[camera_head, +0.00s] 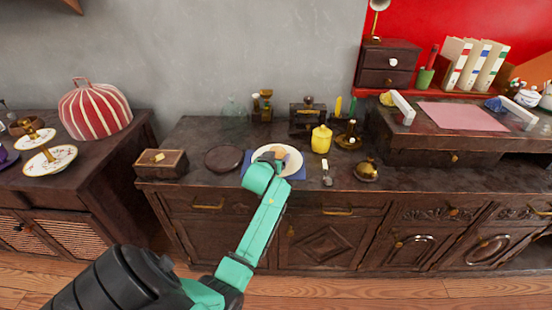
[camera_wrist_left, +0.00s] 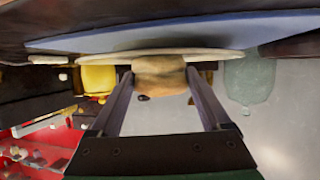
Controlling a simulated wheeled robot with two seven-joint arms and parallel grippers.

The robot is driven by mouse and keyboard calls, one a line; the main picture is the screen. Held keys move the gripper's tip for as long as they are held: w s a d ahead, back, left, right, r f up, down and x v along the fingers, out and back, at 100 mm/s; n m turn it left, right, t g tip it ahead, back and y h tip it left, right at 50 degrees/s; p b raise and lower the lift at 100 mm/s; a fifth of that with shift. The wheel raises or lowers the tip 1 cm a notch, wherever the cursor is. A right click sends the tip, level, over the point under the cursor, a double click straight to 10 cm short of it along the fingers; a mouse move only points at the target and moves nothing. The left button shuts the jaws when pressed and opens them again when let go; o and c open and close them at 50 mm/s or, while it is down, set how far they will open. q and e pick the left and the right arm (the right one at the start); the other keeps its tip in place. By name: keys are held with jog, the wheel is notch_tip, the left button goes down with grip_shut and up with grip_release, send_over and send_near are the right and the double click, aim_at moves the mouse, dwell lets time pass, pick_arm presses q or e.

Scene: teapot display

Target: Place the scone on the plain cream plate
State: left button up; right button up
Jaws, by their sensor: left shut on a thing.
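The plain cream plate (camera_head: 293,162) lies on a blue mat (camera_head: 299,174) on the dark sideboard in the head view. My left gripper (camera_head: 270,161) reaches over the plate and partly hides it. In the left wrist view the gripper (camera_wrist_left: 160,85) is shut on the brown scone (camera_wrist_left: 158,76), with a finger on each side. The plate's edge (camera_wrist_left: 215,55) is right against the scone there; I cannot tell whether the scone rests on it. The scone also shows as a small brown patch in the head view (camera_head: 279,152).
A dark round plate (camera_head: 223,158) and a wooden box (camera_head: 161,163) stand left of the mat. A yellow jar (camera_head: 321,139), a small shaker (camera_head: 327,176) and a brass pot (camera_head: 367,170) stand to the right. A dark box-like object (camera_head: 307,116) is behind.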

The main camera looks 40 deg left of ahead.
pick_arm(q)
jog(key=shift+f, duration=0.1)
jog(key=o, duration=1.2)
jog(key=shift+r, duration=0.2)
jog(key=shift+s+d+r, duration=0.1)
jog(key=shift+s, duration=0.1)
jog(key=p+v, duration=0.1)
jog(key=v, duration=1)
jog(key=shift+s+p, duration=0.25)
jog(key=shift+p, duration=0.05)
jog(key=shift+r, duration=0.15)
